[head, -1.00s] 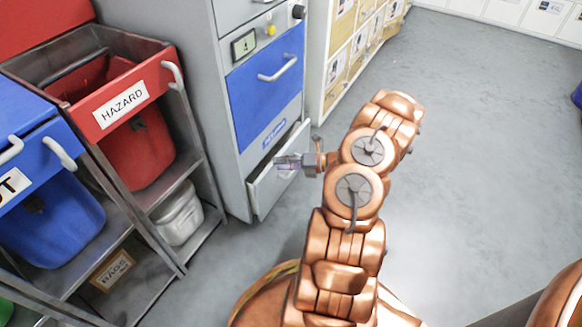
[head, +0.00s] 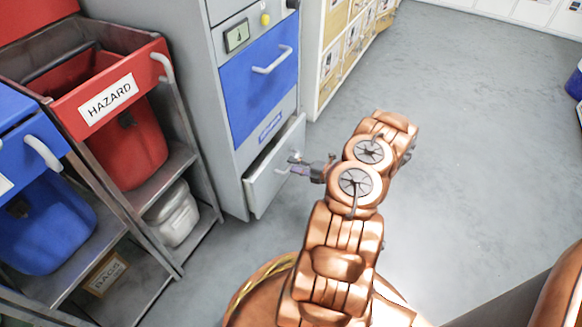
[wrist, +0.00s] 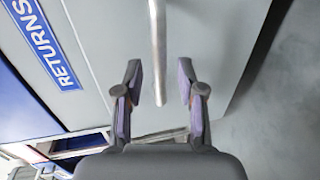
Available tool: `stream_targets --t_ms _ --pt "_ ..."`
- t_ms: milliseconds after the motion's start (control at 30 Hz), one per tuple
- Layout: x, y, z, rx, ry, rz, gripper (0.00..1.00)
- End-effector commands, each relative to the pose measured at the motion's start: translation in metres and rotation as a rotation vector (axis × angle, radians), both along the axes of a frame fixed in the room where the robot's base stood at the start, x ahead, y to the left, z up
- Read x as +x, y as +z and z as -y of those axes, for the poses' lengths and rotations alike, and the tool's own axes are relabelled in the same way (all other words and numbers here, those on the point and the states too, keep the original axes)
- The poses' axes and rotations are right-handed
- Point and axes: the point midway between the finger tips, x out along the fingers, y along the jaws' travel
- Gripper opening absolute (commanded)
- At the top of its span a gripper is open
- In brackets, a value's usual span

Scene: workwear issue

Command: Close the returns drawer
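The returns drawer (head: 265,185) is the low grey drawer of the grey cabinet, under a blue label, which reads RETURNS (wrist: 46,42) in the wrist view. It stands partly open, its front out from the cabinet face. My gripper (head: 297,164) is at the drawer's front, near its handle. In the wrist view my gripper (wrist: 159,72) is open, with a finger on each side of the bar handle (wrist: 157,40). There are gaps between the bar and both fingers. The handle is mostly hidden by the gripper in the head view.
A blue panel with a handle (head: 258,85) is above the drawer. A rack with a red HAZARD bin (head: 128,150) and a blue bin (head: 45,225) stands to the left. A wooden-fronted drawer unit (head: 338,60) is behind. The grey floor (head: 465,150) on the right is clear.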

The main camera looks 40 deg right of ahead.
Motion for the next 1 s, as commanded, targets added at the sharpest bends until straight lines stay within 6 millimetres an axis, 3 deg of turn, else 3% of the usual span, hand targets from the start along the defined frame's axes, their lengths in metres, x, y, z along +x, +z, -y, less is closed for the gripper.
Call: stream_targets --t_ms 200,500,867,1000 --pt "0.016 -0.004 -0.005 -0.001 0.0 0.0 0.39" --pt "0.018 -0.004 -0.005 0.0 -0.001 -0.001 0.39" --pt "0.018 -0.004 -0.005 0.0 -0.001 -0.001 0.03" --pt "0.018 -0.004 -0.006 0.0 -0.001 -0.001 0.0"
